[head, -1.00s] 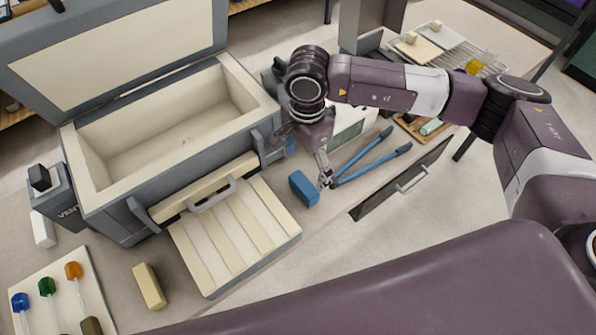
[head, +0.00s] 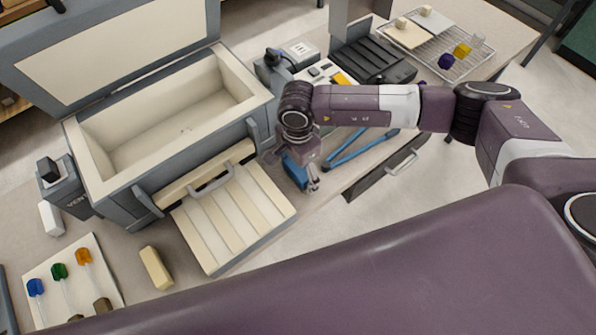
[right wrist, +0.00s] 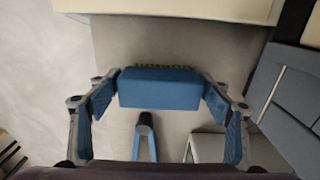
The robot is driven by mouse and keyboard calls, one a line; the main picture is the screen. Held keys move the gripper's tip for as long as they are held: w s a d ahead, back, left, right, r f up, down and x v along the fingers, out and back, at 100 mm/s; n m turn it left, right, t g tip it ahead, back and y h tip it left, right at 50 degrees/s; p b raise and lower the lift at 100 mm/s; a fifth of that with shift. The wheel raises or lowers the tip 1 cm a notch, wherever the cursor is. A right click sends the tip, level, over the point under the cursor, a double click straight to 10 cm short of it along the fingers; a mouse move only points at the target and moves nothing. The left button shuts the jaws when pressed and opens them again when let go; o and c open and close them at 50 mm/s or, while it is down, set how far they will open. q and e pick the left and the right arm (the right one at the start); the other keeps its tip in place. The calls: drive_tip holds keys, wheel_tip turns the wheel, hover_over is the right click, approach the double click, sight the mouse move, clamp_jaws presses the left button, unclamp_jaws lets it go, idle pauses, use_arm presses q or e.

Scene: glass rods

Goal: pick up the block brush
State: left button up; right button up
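The block brush is a blue block (head: 294,171) on the bench in front of the open grey box, partly hidden by my right arm in the head view. The right wrist view shows its blue body (right wrist: 158,90) with a row of bristles along the far edge. My right gripper (head: 311,183) is at the brush. In the right wrist view its two blue-padded fingers (right wrist: 160,84) are spread wide, with a fingertip close to each end of the brush. I cannot tell whether they touch it. My left gripper is not in view.
Blue-handled tongs (head: 362,147) lie just right of the brush. The open box (head: 135,190) and its slatted lowered door (head: 235,218) stand to the left. A cream block (head: 156,267) and a board with coloured rods (head: 101,268) are at lower left. A wire rack (head: 440,70) is behind.

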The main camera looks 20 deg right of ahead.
drive_tip(key=c, duration=1)
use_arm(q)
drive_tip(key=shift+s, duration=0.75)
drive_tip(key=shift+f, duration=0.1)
use_arm(e)
drive_tip(key=shift+r, duration=0.15)
drive_tip(key=shift+r, duration=0.2)
use_arm(q)
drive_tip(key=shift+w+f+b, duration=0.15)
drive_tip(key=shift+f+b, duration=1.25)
drive_tip(key=shift+b, duration=0.05)
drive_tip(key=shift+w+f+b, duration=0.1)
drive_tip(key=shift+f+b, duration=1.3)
use_arm(e)
wheel_tip(320, 180, up, 20)
drive_tip(key=shift+f, duration=0.25)
